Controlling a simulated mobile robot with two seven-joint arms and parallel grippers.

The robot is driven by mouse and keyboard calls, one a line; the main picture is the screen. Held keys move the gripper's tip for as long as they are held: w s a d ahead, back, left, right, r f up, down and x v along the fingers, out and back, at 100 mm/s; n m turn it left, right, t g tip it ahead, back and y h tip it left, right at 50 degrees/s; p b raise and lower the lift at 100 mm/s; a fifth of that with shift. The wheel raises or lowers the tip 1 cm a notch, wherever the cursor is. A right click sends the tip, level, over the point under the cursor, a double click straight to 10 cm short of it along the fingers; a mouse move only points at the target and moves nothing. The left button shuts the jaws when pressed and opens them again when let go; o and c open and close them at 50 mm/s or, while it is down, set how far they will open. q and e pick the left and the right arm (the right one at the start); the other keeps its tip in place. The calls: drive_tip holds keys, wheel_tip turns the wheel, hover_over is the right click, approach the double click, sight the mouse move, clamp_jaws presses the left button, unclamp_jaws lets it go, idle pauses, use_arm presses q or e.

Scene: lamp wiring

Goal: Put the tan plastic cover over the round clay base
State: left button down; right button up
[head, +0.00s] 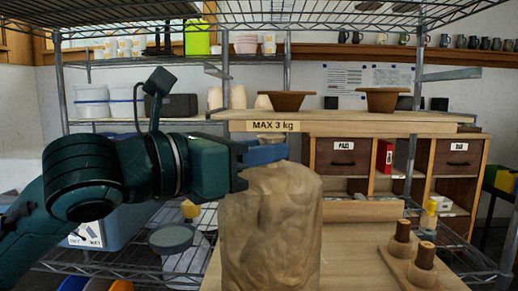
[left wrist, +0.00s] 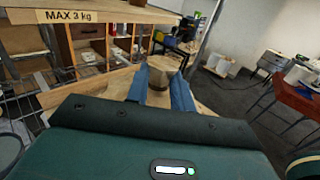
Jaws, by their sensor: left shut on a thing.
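The tan plastic cover (head: 270,232) is a tall, wrinkled, rounded shape in the middle front of the head view, above or on the wooden work board. My left gripper (head: 268,153) comes in from the left and is shut on the top of the cover. In the left wrist view, a tan peak of the cover (left wrist: 159,78) shows between the two blue fingers (left wrist: 158,92). The round clay base cannot be made out; the cover may hide it. I cannot tell whether the cover's lower edge touches anything. My right gripper is not in view.
A wooden shelf marked "MAX 3 kg" (head: 340,122) runs behind, with brown bowls (head: 287,101) on it. A holder with two wooden pegs (head: 411,261) lies to the right. A grey round lid (head: 171,238) sits on the wire rack at left. Wooden board (head: 352,262) is bare between cover and pegs.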

use_arm(q)
drive_tip(key=shift+f, duration=0.35)
drive_tip(key=c, duration=1.1)
unclamp_jaws()
